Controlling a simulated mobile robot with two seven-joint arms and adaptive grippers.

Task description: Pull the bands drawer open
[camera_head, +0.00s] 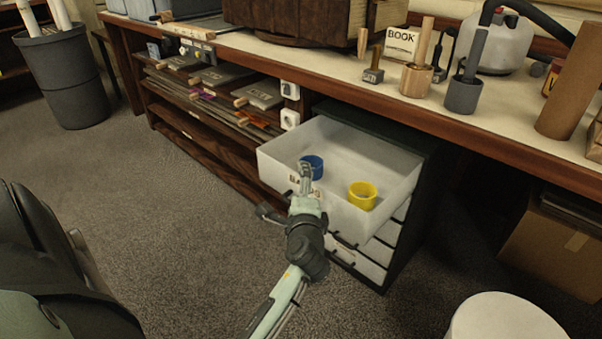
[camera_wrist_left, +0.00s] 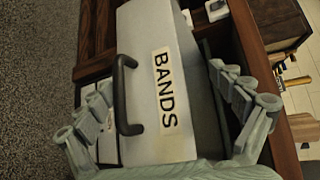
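The bands drawer (camera_head: 280,160) is a white box pulled well out of the dark cabinet under the bench. A blue band roll (camera_head: 314,166) and a yellow one (camera_head: 363,193) lie inside. My left gripper (camera_head: 305,178) is at the drawer's front and partly hides its label. In the left wrist view, the label BANDS (camera_wrist_left: 165,88) and the dark bar handle (camera_wrist_left: 121,95) are clear. My left gripper's fingers (camera_wrist_left: 165,85) are spread wide, with the handle between them, nearer the left finger. I see no grip on the handle. My right gripper is not in view.
More shut drawers (camera_head: 362,262) with dark handles sit below. The bench (camera_head: 330,65) above carries a BOOK block (camera_head: 401,43), wooden tools and a white canister (camera_head: 497,45). A white round thing (camera_head: 505,318) stands at the bottom right. Carpet (camera_head: 190,240) left of the drawer is clear.

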